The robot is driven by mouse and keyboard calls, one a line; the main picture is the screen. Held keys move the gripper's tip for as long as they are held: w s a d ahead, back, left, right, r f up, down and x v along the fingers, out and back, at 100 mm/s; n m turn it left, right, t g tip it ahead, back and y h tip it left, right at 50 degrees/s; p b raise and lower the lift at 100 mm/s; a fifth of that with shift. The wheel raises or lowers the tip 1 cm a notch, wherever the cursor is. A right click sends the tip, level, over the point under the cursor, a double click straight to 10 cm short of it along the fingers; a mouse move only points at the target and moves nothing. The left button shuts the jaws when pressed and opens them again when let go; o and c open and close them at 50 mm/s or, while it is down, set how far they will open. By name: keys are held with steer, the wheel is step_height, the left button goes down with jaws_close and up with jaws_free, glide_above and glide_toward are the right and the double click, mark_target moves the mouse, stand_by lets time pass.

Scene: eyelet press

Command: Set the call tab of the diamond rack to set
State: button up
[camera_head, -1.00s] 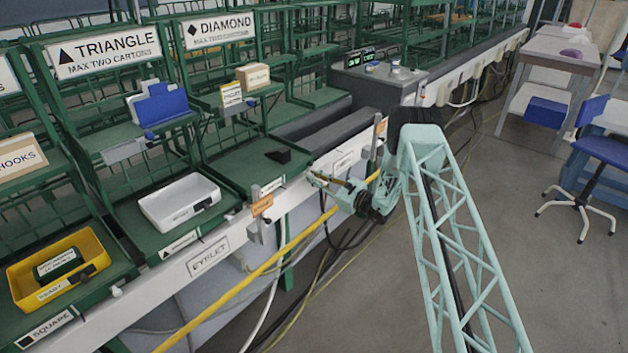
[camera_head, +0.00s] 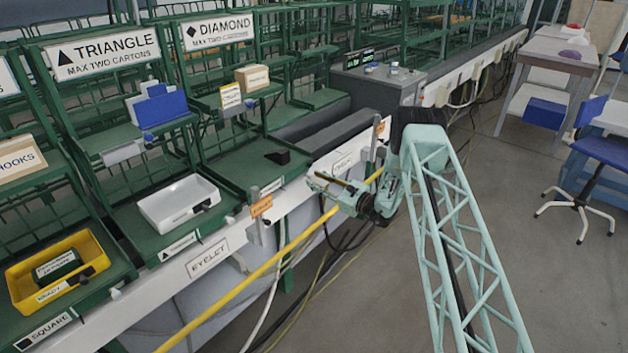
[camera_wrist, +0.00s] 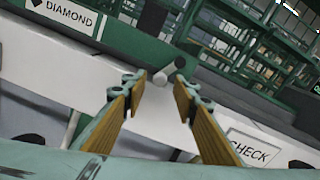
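The diamond rack carries a large DIAMOND sign (camera_head: 218,31) and has a green lower shelf (camera_head: 235,165). Its small DIAMOND label (camera_wrist: 62,14) shows on the shelf front at the upper left in the wrist view. A small pale, rounded piece (camera_wrist: 160,78) with a dark end sits at the shelf edge right of that label; it may be the call tab, but its setting cannot be read. My gripper (camera_head: 316,184) is at the rack's front edge. In the wrist view its fingers (camera_wrist: 150,98) are apart and empty, with the pale piece beyond and between their tips.
A white rail with EYELET (camera_head: 207,258) and CHECK (camera_wrist: 254,148) labels runs along the front. An orange tag (camera_head: 261,206) stands on a post left of my gripper. A black wedge (camera_head: 279,157) lies on the diamond shelf.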

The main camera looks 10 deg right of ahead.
steer(key=v, duration=1)
steer(key=shift+s+d, duration=0.25)
steer(key=shift+r, duration=0.1)
